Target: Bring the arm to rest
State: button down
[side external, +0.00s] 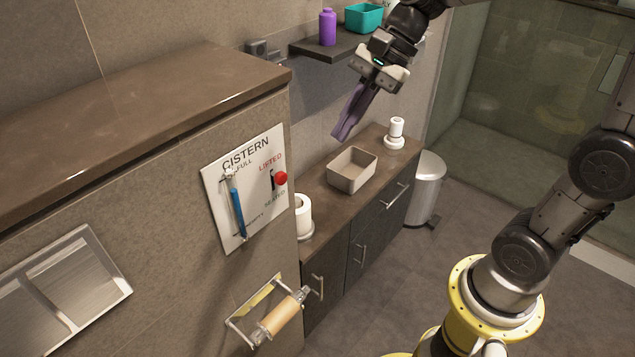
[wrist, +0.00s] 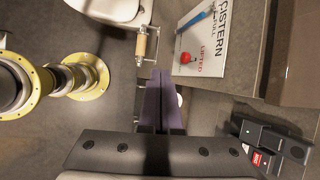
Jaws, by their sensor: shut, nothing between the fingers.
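My gripper (side external: 343,133) hangs in the air above the vanity counter (side external: 372,143), pointing down and slightly left in the side view. Its long purple-grey fingers are together, with nothing between them. In the wrist view the shut fingers (wrist: 160,74) reach up from the palm toward the toilet roll holder. The beige open box (side external: 352,170) stands on the counter below the fingertips, apart from them, and looks empty in the side view.
A shelf (side external: 318,48) with a purple bottle (side external: 327,27) and a teal bin (side external: 363,17) is close behind my gripper. White rolls (side external: 396,128) stand on the counter. The cistern panel (side external: 243,190) and toilet roll holder (side external: 270,315) are at left. A bin (side external: 428,188) stands beyond the cabinet.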

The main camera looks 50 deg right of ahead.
jog(key=s+d+f+n+t+h, duration=0.1)
jog(key=s+d+n+h, duration=0.1)
jog(key=s+n, duration=0.6)
jog(key=s+d+f+n+t+h, duration=0.1)
jog(key=s+d+f+n+h, duration=0.1)
jog(key=s+n, duration=0.5)
jog(key=shift+s+d+n+t+h, duration=0.4)
jog(key=shift+d+n+h, duration=0.25)
jog(key=shift+n+h, duration=0.2)
